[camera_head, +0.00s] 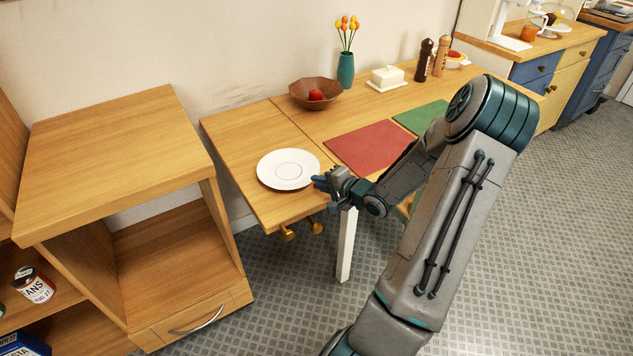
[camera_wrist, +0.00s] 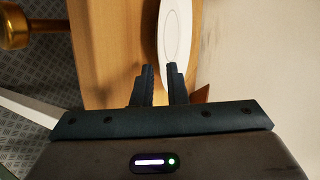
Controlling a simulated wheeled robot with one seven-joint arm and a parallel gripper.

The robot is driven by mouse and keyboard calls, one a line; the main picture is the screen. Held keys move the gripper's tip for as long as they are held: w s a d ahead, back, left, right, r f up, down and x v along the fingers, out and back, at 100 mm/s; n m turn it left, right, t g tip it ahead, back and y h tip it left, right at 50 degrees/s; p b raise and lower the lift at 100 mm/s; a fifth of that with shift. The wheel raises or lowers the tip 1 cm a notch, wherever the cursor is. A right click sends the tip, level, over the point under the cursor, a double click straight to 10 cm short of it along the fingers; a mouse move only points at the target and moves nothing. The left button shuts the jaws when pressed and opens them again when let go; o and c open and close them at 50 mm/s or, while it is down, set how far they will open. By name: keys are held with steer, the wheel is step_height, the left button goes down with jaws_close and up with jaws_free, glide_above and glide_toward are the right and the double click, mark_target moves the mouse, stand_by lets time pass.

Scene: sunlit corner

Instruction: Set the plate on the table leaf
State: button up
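The white round plate (camera_head: 287,169) is over the wooden table leaf (camera_head: 235,132), near its front edge, and looks level. I cannot tell for sure whether it fully rests on the wood. My gripper (camera_head: 322,182) is at the plate's right rim, low by the table's front edge. In the wrist view, the plate (camera_wrist: 175,32) shows nearly edge-on, just beyond the fingertips. The two dark fingers of my gripper (camera_wrist: 161,72) stand apart with a gap between them, and the plate's near rim lies at or close to that gap. Contact is unclear.
A red mat (camera_head: 370,147) and a green mat (camera_head: 420,117) lie right of the leaf. A brown bowl (camera_head: 315,94) with a red fruit stands behind. A wooden shelf unit (camera_head: 120,150) stands to the left. The leaf's back left is bare.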

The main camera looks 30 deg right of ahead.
steer(key=p+v, duration=0.2)
steer(key=v, duration=0.8)
steer(key=a+r+n+g+h, duration=0.7)
steer(key=r+n, duration=0.1)
steer(key=r, duration=0.1)
steer(key=s+a+r+n+g+y, duration=0.1)
steer(key=s+a+r+n, duration=0.2)
steer(key=s+a, duration=0.4)
steer(key=s+a+r+n+g+y, duration=0.2)
steer(key=s+a+r+n, duration=0.1)
steer(key=s+a, duration=0.4)
steer(key=a, duration=0.3)
steer(key=shift+s+n+g, duration=0.3)
steer(key=shift+s, duration=0.05)
